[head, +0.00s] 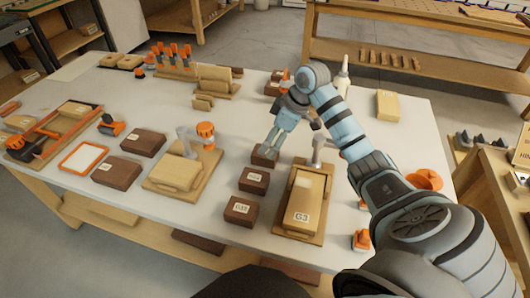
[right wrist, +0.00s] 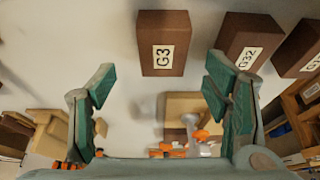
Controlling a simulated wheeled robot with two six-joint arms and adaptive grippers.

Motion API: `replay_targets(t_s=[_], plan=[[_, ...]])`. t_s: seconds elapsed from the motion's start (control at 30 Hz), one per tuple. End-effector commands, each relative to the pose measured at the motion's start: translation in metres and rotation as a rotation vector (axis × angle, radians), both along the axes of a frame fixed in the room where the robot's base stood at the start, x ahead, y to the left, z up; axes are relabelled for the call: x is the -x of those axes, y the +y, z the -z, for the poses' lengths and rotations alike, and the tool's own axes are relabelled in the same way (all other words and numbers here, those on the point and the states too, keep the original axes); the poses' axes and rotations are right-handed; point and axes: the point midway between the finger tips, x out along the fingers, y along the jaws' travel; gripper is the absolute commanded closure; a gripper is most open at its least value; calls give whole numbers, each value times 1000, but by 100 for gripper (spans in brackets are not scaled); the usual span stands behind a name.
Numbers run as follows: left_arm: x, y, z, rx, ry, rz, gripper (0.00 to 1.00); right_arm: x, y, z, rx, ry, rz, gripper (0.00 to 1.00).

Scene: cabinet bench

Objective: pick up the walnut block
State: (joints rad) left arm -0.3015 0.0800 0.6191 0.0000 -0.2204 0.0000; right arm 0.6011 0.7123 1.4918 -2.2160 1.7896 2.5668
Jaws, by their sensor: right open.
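Several dark brown walnut-coloured blocks lie on the bench. One walnut block (head: 264,158) lies right under my right gripper (head: 272,143), partly hidden by it. In the right wrist view, a walnut block labelled G3 (right wrist: 163,58) lies ahead of the gap between the open fingers (right wrist: 158,82). The fingers are spread wider than that block and hold nothing. A second walnut block (head: 254,180) and a third (head: 241,210) lie in a row nearer me. My left gripper is not in view.
Other dark blocks (head: 117,171) lie left of a wooden fixture with an orange-topped clamp (head: 205,130). A second clamp fixture holds a light block labelled G3 (head: 302,215), just right of the row. Bare white benchtop (head: 205,225) lies left of the row.

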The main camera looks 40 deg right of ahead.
Motion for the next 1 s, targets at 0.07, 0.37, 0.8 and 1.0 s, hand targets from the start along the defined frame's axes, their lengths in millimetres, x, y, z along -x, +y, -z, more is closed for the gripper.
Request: replay_targets(t_s=[0.07, 0.37, 0.8, 1.0], plan=[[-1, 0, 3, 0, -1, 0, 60, -2, 2, 8, -1, 2, 1, 30], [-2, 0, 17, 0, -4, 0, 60, -15, 15, 54, -1, 2, 1, 30], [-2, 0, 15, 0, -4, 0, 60, -15, 15, 53, 1, 0, 0, 70], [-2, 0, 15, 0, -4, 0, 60, -15, 15, 53, 1, 0, 0, 83]])
